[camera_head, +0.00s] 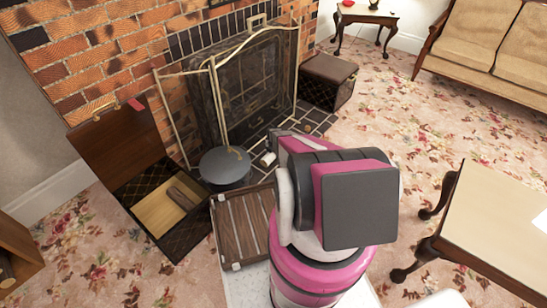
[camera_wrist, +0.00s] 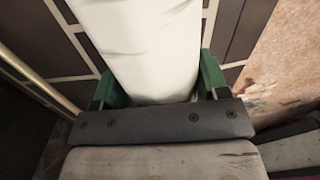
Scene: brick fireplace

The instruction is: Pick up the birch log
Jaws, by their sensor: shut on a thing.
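The birch log (camera_wrist: 148,40) is pale white with faint grey marks and fills the upper middle of the wrist view. My gripper (camera_wrist: 159,82) has its green fingers on both sides of the log and is shut on it. Dark hearth tiles with pale joints lie beyond the log; I cannot tell if it touches them. In the head view a small white end of the log (camera_head: 268,159) shows beside the arm, near the hearth. The arm hides the gripper there.
A grey lidded bucket (camera_head: 224,168) stands left of the log, before the fire screen (camera_head: 207,115). An open box (camera_head: 150,212) holds a brown log (camera_head: 184,199). A slatted wooden crate (camera_head: 242,226) is in front. A dark footstool (camera_head: 328,80) and a table (camera_head: 495,220) stand right.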

